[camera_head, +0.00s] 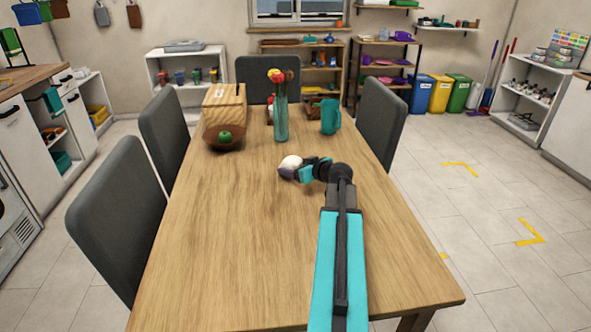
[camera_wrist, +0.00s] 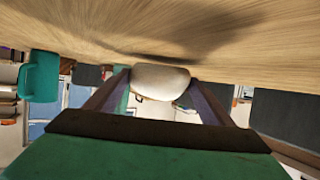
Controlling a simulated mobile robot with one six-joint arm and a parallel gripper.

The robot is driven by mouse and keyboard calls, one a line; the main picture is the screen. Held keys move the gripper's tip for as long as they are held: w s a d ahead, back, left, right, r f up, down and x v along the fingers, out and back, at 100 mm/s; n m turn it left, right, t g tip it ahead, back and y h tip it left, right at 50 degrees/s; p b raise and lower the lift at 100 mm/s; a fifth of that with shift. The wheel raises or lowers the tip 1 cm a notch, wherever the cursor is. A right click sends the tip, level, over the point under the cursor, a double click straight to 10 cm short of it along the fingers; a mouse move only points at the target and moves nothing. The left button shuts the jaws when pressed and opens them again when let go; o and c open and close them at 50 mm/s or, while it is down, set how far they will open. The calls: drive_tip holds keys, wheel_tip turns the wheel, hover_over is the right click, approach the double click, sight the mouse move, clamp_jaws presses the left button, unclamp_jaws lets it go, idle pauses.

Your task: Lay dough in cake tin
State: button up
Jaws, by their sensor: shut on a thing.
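The dough is a pale, rounded lump (camera_head: 291,162) above the middle of the wooden table. It also shows in the wrist view (camera_wrist: 160,80), between the two dark fingers. My gripper (camera_head: 288,170) is shut on the dough. In the wrist view the table surface is close to the dough, with a dark shadow on it; I cannot tell whether they touch. I cannot make out a cake tin in either view.
On the table (camera_head: 220,240) stand a brown bowl with a green fruit (camera_head: 225,136), a wooden box (camera_head: 225,103), a flower vase (camera_head: 281,118) and a teal mug (camera_head: 331,116). The near left of the table is clear. Dark chairs (camera_head: 120,215) surround it.

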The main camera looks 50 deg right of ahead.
drive_tip(key=shift+f, duration=0.35)
drive_tip(key=shift+w+a+f, duration=0.1)
drive_tip(key=shift+a, duration=0.05)
drive_tip(key=shift+f, duration=0.1)
drive_tip(key=o, duration=1.2)
drive_tip(key=shift+o, duration=0.2)
drive_tip(key=shift+b+v, duration=0.45)
drive_tip(key=shift+v, duration=5.6)
